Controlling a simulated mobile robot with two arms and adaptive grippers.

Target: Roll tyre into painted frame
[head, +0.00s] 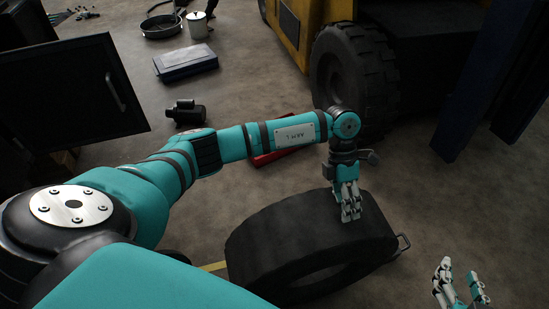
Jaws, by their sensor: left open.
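A black tyre (270,235) stands on its tread on the concrete floor, its hole facing the bottom of the head view. My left gripper (351,217) is open, fingers pointing down at the top right of the tread. It appears to touch the tyre, but any gap is hard to judge. My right gripper (462,287) is at the bottom right, fingers apart and empty, clear of the tyre. A short yellow painted strip (215,266) shows on the floor left of the tyre. The rest of the painted frame is hidden by the tyre and my arm.
A yellow forklift (298,30) with a large wheel (352,72) stands behind. A metal handle (403,243) shows just right of the tyre. A red object (268,157) lies behind my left arm. A dark cabinet (70,90) stands at left.

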